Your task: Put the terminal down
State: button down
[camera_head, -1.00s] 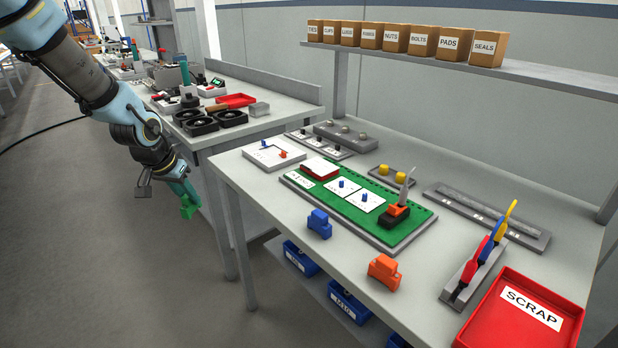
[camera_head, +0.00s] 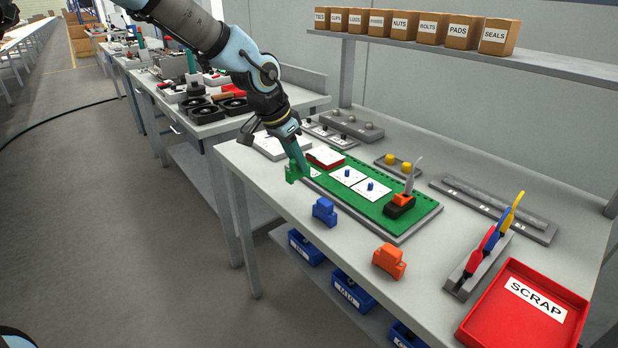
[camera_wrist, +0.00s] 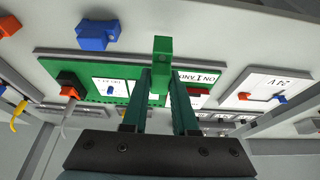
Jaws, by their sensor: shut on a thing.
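A green terminal (camera_head: 293,171) is between the fingers of my gripper (camera_head: 302,163), which is shut on it. In the head view it is at the left end of the green mat (camera_head: 393,228); I cannot tell if it touches anything below. In the wrist view the green terminal (camera_wrist: 161,62) stands out past the two fingertips (camera_wrist: 160,80). A blue terminal (camera_head: 325,212) and an orange terminal (camera_head: 389,261) rest on the bench in front of the mat. They also show in the wrist view, blue (camera_wrist: 98,36) and orange (camera_wrist: 9,26).
The bench front (camera_head: 350,240) has bare room.

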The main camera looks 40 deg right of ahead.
jog(key=shift+f+p, duration=0.3)
jog(key=shift+f, duration=2.65)
jog(key=shift+f, duration=0.1)
jog(key=c, duration=0.7)
grip_release()
jog(key=v, duration=1.2)
jog(key=shift+b, duration=0.3)
jog(key=shift+w+a, duration=0.1)
jog(key=shift+a, duration=0.05)
